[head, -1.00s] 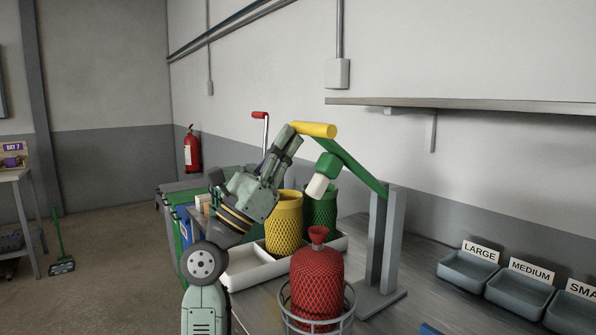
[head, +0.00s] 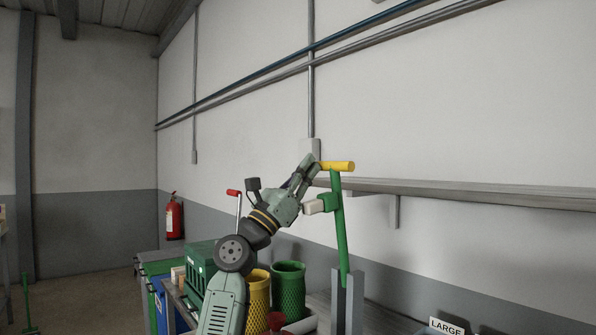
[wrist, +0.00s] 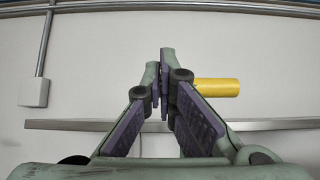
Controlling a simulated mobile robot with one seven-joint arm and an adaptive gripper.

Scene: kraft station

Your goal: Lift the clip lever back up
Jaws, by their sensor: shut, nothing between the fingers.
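The clip lever (head: 341,235) is a green arm on a grey upright post (head: 347,300). It stands steeply up, leaning slightly left at the top. Its yellow handle (head: 338,166) sticks out sideways at the top, and a green block with a pale tip (head: 314,207) juts left below it. My gripper (head: 314,164) is at the left end of the handle. In the wrist view my gripper's fingers (wrist: 162,82) are together with nothing between them, and the yellow handle (wrist: 216,88) shows just right of them. Whether they touch cannot be told.
A wall shelf (head: 460,193) runs behind the lever. Yellow (head: 257,297) and green (head: 288,290) mesh sleeves stand below my arm. A red-handled lever (head: 235,194) stands to the left. The red neck of a bag (head: 276,320) shows at the bottom edge.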

